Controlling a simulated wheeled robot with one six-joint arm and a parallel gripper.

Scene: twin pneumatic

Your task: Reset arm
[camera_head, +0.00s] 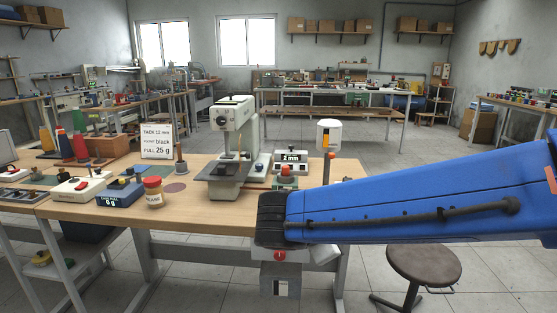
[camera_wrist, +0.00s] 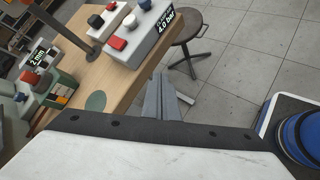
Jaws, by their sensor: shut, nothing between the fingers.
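My gripper (camera_wrist: 167,98) shows in the wrist view as two grey fingers close together, shut and empty. It points past the front edge of the wooden workbench (camera_wrist: 95,75), apart from everything on it.
The bench (camera_head: 110,211) carries a grey-white press machine (camera_head: 233,125), a sign card (camera_head: 158,141), a jar (camera_head: 153,192) and a "2 mm" display unit (camera_head: 290,158). A "4.0 bar" unit (camera_wrist: 140,35) sits near the bench edge. A round stool (camera_head: 424,265) stands at right.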

